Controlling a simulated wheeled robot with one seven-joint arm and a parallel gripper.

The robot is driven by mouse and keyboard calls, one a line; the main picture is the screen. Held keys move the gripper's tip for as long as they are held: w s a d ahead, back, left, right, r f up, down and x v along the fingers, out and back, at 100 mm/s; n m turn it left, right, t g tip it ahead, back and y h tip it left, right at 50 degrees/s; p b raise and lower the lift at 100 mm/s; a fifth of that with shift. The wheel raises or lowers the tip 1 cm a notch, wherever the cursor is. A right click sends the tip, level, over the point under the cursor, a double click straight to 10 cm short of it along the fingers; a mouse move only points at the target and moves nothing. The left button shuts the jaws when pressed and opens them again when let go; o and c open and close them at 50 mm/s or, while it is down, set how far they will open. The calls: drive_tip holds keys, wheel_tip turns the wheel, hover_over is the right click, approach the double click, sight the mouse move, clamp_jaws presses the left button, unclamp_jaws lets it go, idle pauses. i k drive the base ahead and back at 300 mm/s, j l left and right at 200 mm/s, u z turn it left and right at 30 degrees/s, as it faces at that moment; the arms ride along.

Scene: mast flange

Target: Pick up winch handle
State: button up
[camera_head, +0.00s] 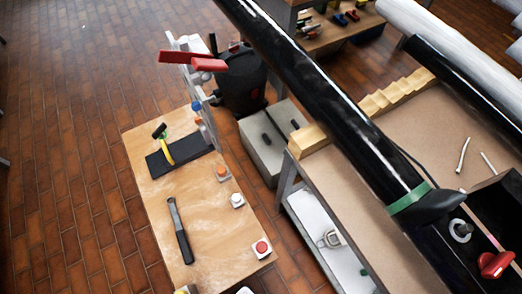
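A long tool with a black grip and a grey metal end (179,231) lies flat on the wooden bench (150,212). It may be the winch handle, but I cannot tell for sure. A yellow and green piece with a black end (166,148) lies on a black mat (158,164) farther back on the same bench, and its kind is unclear. Nothing touches the black-gripped tool. My gripper is not in view.
Several small blocks with buttons, one red-topped (261,247), line the bench's right edge. A light rack with red parts (192,60) rises at the back. A long black mast (335,105) crosses above a second bench. The bench around the tool is mostly clear.

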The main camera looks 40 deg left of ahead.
sight(185, 249)
drive_tip(key=k+l+u, duration=0.15)
drive_tip(key=l, duration=0.3)
drive_tip(key=l+u, duration=0.2)
drive_tip(key=l, duration=0.3)
drive_tip(key=u, duration=1.65)
drive_tip(key=i+j+u, duration=0.1)
drive_tip(key=u, duration=0.35)
drive_tip(key=j, duration=0.1)
